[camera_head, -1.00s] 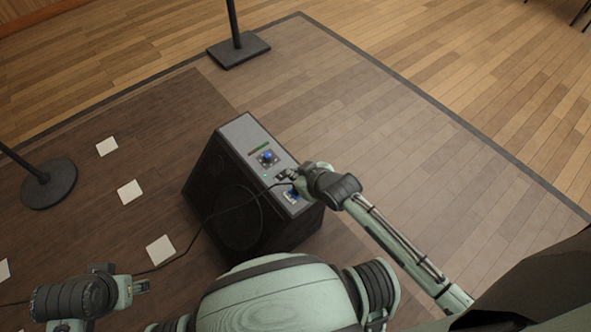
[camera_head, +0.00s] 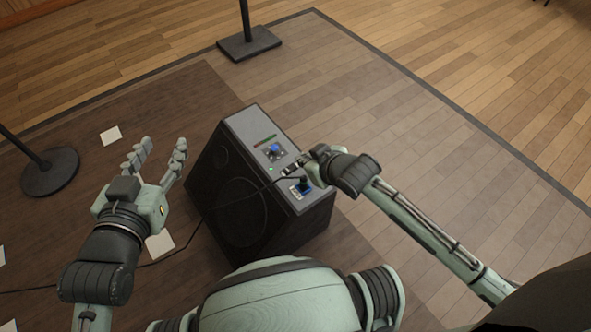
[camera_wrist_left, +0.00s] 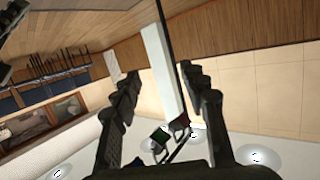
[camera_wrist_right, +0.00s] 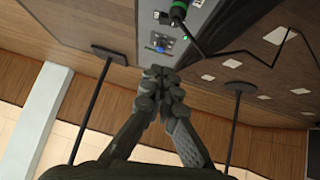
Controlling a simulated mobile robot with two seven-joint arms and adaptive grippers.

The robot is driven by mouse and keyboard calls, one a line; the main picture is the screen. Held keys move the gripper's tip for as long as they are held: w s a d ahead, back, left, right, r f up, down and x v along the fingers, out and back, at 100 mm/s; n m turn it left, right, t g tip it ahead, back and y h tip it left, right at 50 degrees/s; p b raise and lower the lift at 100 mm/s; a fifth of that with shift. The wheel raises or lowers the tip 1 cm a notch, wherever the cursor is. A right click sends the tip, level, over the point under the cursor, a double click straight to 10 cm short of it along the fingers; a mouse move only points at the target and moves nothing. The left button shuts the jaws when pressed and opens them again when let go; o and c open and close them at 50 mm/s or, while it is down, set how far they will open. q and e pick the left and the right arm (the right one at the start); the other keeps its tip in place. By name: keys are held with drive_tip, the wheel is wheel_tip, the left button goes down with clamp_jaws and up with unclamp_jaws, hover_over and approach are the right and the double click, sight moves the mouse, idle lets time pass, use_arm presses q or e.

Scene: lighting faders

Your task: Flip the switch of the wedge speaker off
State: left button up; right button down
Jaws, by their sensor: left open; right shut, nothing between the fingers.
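The wedge speaker (camera_head: 228,180) stands on the dark floor at the centre of the head view, its grey control panel (camera_head: 243,123) facing up. A blue-capped control (camera_head: 274,149) sits on the panel beside a red-green strip; it also shows in the right wrist view (camera_wrist_right: 160,46). A small green light (camera_wrist_right: 186,38) glows near it. My right gripper (camera_head: 288,171) is shut and empty, its fingertips just over the panel, below the blue-capped control; whether they touch is unclear. My left gripper (camera_head: 160,153) is open and empty, raised left of the speaker.
A black cable (camera_head: 215,222) runs across the floor to a plug (camera_head: 305,180) at the panel's lower end, close to my right fingers. Stand bases are at the back (camera_head: 248,44) and left (camera_head: 50,172). White sheets (camera_head: 110,135) lie on the floor.

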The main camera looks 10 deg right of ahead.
drive_tip(key=shift+d+f+b, duration=0.2)
drive_tip(key=shift+f+b, duration=0.1)
drive_tip(key=shift+b, duration=0.65)
drive_tip(key=shift+s+r+b, duration=0.2)
drive_tip(key=shift+s+b, duration=0.1)
drive_tip(key=shift+b, duration=0.5)
use_arm(q)
drive_tip(key=s+d+r+t+h, duration=0.2)
drive_tip(key=r+t, duration=0.2)
drive_tip(key=r, duration=0.5)
drive_tip(key=s+d+r+t+h, duration=0.2)
drive_tip(key=d+r+t, duration=0.1)
drive_tip(key=r, duration=0.6)
drive_tip(key=shift+s+t+h, duration=0.15)
drive_tip(key=shift+t+h, duration=0.15)
drive_tip(key=shift+t, duration=0.5)
use_arm(e)
drive_tip(key=shift+w+f, duration=0.1)
